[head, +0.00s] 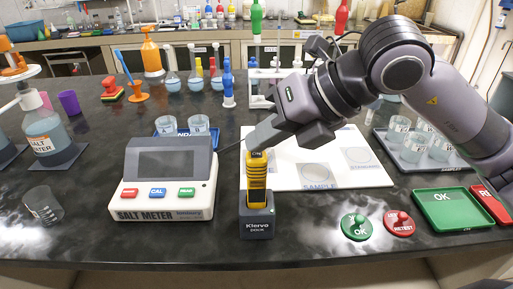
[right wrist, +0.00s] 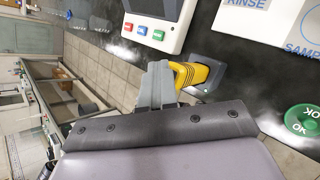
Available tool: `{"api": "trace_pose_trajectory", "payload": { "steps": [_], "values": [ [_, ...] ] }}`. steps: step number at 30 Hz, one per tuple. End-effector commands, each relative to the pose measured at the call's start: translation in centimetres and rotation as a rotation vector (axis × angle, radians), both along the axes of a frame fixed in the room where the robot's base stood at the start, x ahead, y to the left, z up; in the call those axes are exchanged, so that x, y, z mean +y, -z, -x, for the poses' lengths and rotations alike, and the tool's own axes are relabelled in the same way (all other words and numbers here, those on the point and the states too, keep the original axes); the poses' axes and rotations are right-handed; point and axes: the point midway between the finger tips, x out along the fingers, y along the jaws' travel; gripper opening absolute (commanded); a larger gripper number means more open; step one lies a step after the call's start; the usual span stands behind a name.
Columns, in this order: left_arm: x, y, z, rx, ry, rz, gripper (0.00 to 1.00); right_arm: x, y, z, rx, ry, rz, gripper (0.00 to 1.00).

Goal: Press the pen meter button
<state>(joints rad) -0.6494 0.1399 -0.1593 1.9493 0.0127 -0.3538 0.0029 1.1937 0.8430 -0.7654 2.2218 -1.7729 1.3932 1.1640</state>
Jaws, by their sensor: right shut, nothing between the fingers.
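The yellow pen meter (head: 257,174) stands upright in a dark grey holder (head: 256,218) marked "Klervo pack" near the bench's front edge. Its dark top carries a small "ON" label. My right gripper (head: 258,141) is shut and empty, with its fingertips right at the pen meter's top; I cannot tell whether they touch it. In the right wrist view the shut fingers (right wrist: 161,75) lie against or just over the end of the yellow pen meter (right wrist: 187,73) and hide part of it. My left gripper is not in view.
The salt meter (head: 166,177) with three coloured buttons stands just left of the holder. A white sample mat (head: 318,172) lies behind to the right. Green and red stamps (head: 355,227) and a green tray (head: 450,209) are further right. A small beaker (head: 43,204) stands far left.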

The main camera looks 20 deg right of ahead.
Motion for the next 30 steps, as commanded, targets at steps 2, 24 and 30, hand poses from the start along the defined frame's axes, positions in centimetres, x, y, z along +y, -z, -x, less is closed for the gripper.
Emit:
{"api": "trace_pose_trajectory", "payload": {
  "steps": [2, 24, 30],
  "values": [
    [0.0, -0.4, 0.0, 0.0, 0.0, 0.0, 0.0, 0.0, -0.6, 0.0, 0.001, 0.0, 0.001, 0.0],
    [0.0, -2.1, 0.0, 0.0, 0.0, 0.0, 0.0, 0.0, -3.4, -0.1, -0.004, 0.0, -0.003, 0.0],
    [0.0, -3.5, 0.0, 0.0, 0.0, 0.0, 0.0, 0.0, -5.4, 0.0, -0.005, 0.0, -0.003, 0.0]
  ]
}}
